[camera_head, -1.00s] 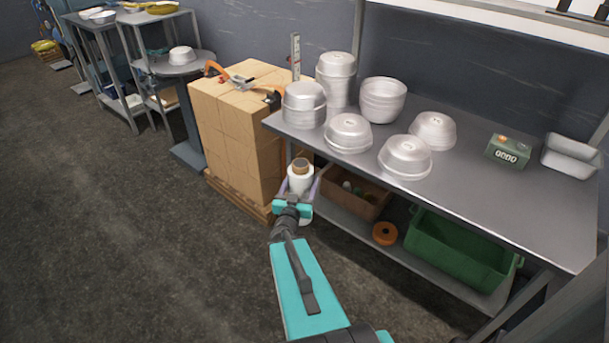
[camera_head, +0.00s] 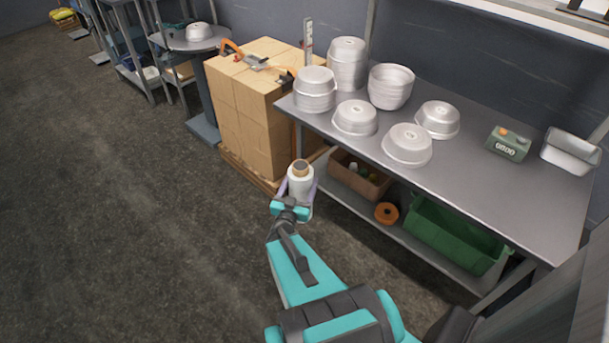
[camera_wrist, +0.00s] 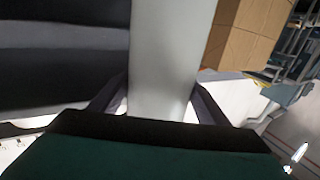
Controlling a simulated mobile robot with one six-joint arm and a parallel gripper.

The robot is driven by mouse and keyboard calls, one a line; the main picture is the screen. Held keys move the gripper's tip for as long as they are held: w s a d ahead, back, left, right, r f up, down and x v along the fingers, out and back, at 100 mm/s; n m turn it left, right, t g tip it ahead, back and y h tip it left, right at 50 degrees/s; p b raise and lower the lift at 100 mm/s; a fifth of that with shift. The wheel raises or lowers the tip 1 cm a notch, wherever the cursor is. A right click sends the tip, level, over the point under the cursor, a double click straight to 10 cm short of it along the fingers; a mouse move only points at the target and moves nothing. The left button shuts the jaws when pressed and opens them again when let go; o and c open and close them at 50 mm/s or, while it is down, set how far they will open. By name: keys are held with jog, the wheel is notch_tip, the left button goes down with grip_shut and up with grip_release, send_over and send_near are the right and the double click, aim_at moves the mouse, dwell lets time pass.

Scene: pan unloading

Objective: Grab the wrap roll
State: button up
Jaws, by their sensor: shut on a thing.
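The wrap roll (camera_head: 300,186) is a white cylinder with a brown core at its top. It is upright in the head view, in front of the table's left end and beside the stack of boxes. My gripper (camera_head: 299,192) is shut on it, with one finger on each side. In the wrist view the pale roll (camera_wrist: 170,60) fills the middle between the two dark fingers of my gripper (camera_wrist: 158,105). The roll's lower end is partly hidden by my gripper, and I cannot tell what is under it.
A metal table (camera_head: 462,170) bears several silver pans (camera_head: 407,145) and a green counter box (camera_head: 508,144). Its lower shelf holds a brown bin (camera_head: 361,182), an orange ring (camera_head: 386,213) and a green crate (camera_head: 455,236). Stacked boxes (camera_head: 243,115) stand behind left. The floor (camera_head: 120,230) at left is clear.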

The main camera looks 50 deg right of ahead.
jog(key=shift+p+v, duration=0.3)
jog(key=shift+v, duration=0.5)
jog(key=shift+r, duration=0.1)
